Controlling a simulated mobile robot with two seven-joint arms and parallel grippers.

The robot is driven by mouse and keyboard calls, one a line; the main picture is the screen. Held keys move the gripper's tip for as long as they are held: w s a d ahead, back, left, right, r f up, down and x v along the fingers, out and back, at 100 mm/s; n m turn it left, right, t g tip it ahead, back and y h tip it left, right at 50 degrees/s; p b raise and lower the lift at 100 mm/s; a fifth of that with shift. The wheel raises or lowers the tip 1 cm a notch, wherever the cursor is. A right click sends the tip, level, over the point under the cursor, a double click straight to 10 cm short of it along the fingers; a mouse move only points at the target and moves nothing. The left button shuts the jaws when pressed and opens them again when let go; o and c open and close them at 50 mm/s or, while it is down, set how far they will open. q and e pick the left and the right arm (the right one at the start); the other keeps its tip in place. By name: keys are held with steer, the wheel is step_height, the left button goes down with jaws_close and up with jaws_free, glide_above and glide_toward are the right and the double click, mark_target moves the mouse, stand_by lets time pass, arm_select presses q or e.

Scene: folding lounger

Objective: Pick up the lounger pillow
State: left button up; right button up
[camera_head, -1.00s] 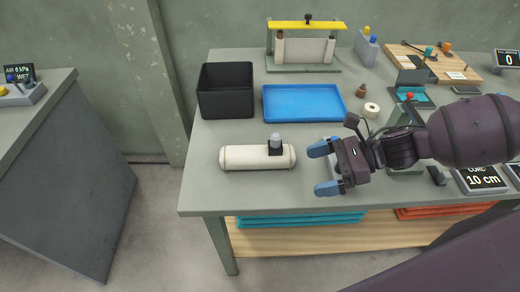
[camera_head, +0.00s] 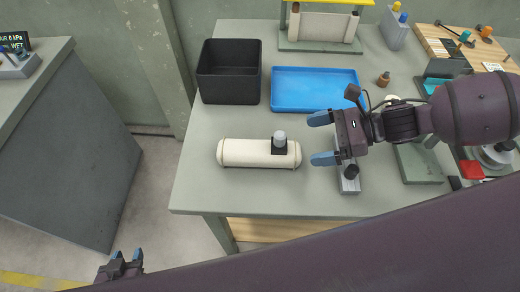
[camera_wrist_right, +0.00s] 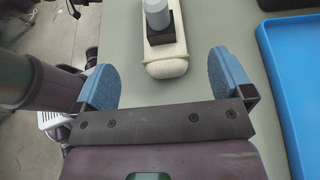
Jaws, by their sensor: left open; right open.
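The lounger pillow is a cream, rounded cylinder (camera_head: 240,153) lying on the grey-green table near its front left. A black block with a grey knob (camera_head: 279,140) sits on its right part. My right gripper (camera_head: 320,138) is open and empty, to the right of the pillow with its blue fingers pointing at its end. In the right wrist view the pillow's near end (camera_wrist_right: 165,68) lies ahead, between the open fingers (camera_wrist_right: 166,82) in the picture; no contact is visible. My left gripper (camera_head: 122,258) is open at the lower left, off the table and low in the picture.
A black bin (camera_head: 229,92) and a blue tray (camera_head: 315,88) stand behind the pillow. A grey block with a black knob (camera_head: 348,178) lies under my right gripper. A yellow-topped frame (camera_head: 320,28) is at the back. Table left and in front of the pillow is clear.

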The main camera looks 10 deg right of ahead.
mark_target(287, 144)
steer(key=shift+x, duration=3.35)
steer(key=shift+c, duration=0.2)
steer(key=c, duration=1)
